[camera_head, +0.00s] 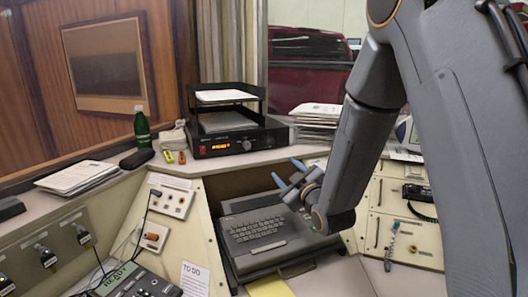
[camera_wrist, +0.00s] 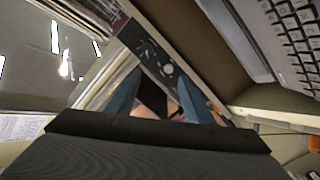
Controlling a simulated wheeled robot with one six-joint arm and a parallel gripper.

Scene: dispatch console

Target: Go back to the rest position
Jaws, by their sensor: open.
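My gripper (camera_head: 294,178) hangs in front of the console desk, over the back right of the grey keyboard unit, with its blue fingers pointing up and to the left. It is open, and nothing shows held in it. In the wrist view my gripper's two blue fingers (camera_wrist: 160,98) stand apart, with the front of a dark panel with knobs behind them. My grey arm comes down from the top right and hides part of the desk and the window.
A grey keyboard unit (camera_head: 258,228) sits in the console recess. A black radio unit (camera_head: 236,143) with a paper tray (camera_head: 226,97) stands behind. A green bottle (camera_head: 142,127) and a paper stack (camera_head: 76,177) are at left. A telephone handset (camera_head: 418,192) is at right.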

